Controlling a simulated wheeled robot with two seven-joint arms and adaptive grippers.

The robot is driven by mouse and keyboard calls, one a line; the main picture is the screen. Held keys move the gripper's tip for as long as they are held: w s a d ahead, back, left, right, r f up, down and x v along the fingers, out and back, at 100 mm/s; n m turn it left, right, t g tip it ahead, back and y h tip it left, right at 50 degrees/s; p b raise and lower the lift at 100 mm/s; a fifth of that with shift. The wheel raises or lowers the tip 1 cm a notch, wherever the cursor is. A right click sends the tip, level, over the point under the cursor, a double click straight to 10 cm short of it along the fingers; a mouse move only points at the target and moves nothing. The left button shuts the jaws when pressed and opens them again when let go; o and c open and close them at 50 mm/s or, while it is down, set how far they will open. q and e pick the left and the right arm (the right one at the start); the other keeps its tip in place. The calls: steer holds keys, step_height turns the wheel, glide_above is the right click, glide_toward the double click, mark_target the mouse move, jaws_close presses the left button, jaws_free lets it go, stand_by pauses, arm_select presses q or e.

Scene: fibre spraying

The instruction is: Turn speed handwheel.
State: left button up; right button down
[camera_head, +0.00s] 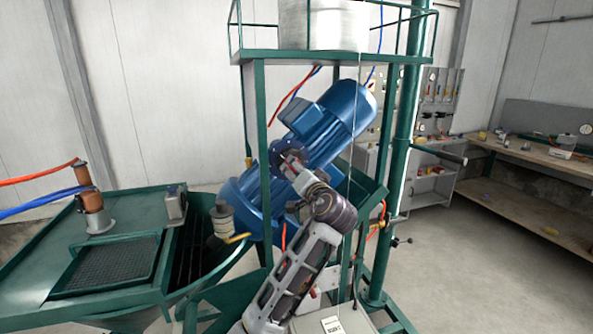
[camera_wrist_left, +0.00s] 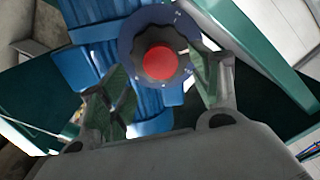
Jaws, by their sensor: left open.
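The speed handwheel (camera_wrist_left: 160,64) shows in the left wrist view as a dark, notched round wheel with a red centre, set against the blue motor housing. In the head view it is mostly hidden behind my gripper. My left gripper (camera_wrist_left: 163,88) is open, with one green-padded finger to the left of the wheel and one to the right. The wheel's near side lies between the fingertips; I cannot tell whether they touch it. In the head view the left gripper (camera_head: 289,163) is at the front of the blue motor unit (camera_head: 335,120).
A green frame post (camera_head: 262,165) stands just left of my gripper, and a thick green column (camera_head: 400,150) is to the right. A green table with a grating (camera_head: 108,262) is at left. A wooden workbench (camera_head: 540,155) is far right, with clear floor before it.

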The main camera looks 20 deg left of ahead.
arm_select(q)
steer(key=v, duration=0.8)
steer(key=shift+s+d, duration=0.25)
steer(key=shift+f, duration=0.1)
